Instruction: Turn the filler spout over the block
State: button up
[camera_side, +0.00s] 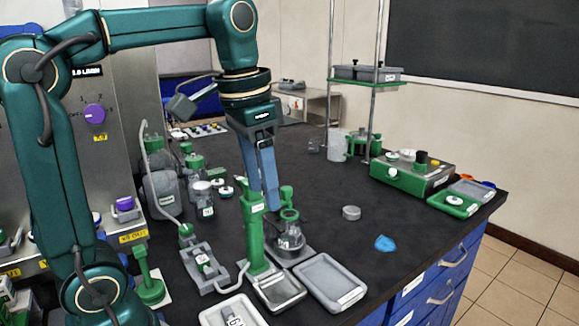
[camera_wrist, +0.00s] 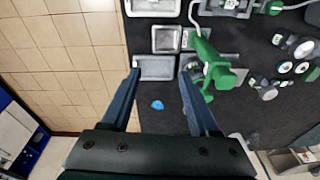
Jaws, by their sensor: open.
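The green filler post (camera_side: 256,240) stands upright near the front of the black bench. A thin grey curved spout (camera_side: 237,279) runs from it low to the left, towards a grey block (camera_side: 205,265). In the wrist view the green post (camera_wrist: 207,60) is right of my fingers, the spout (camera_wrist: 192,17) curves above it, and the block (camera_wrist: 222,6) is cut by the top edge. My gripper (camera_side: 270,207) points down beside the post's top in the side view. In the wrist view my gripper (camera_wrist: 160,74) is open, with nothing between its fingers.
A small grey tray (camera_side: 279,303) lies at the post's foot, and a larger grey tray (camera_side: 333,284) is right of it. A grey-and-green vessel (camera_side: 288,240) stands close behind. A blue piece (camera_side: 385,243) and grey disc (camera_side: 351,212) lie right, with bare bench around them.

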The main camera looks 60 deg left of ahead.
jog(key=s+d+f+t, duration=0.4)
jog(key=s+f, duration=0.4)
jog(key=w+d+r+n+g+h, duration=0.2)
jog(key=w+d+n+g+h, duration=0.1)
jog(key=d+n+g+h, duration=0.1)
jog(key=d+n+h, duration=0.1)
jog(key=d+h, duration=0.1)
jog(key=shift+n+h, duration=0.3)
jog(key=shift+n, duration=0.1)
dwell(0.4)
